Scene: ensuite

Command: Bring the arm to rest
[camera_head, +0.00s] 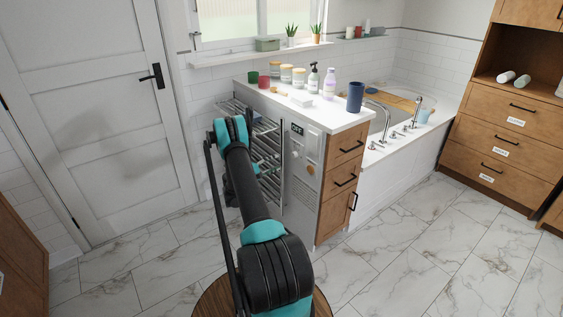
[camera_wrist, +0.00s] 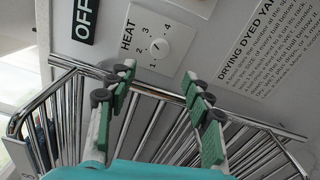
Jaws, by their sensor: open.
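My arm reaches forward in the head view, and its far end is in front of the metal drying rack (camera_head: 265,150) at the left end of the counter. My gripper (camera_wrist: 160,95) shows in the wrist view with its two green-padded fingers spread apart and nothing between them. The fingertips are in front of the rack's chrome bars (camera_wrist: 160,130); I cannot tell whether they touch. Just beyond is a grey panel with a white heat dial (camera_wrist: 153,38) and an OFF label (camera_wrist: 86,20).
A white counter (camera_head: 325,118) with jars, bottles and a dark blue cup (camera_head: 355,97) stands right of my arm. A bathtub (camera_head: 400,108) and wooden drawers (camera_head: 505,140) are further right. A closed white door (camera_head: 100,110) is at left. The marble floor (camera_head: 430,255) is clear at right.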

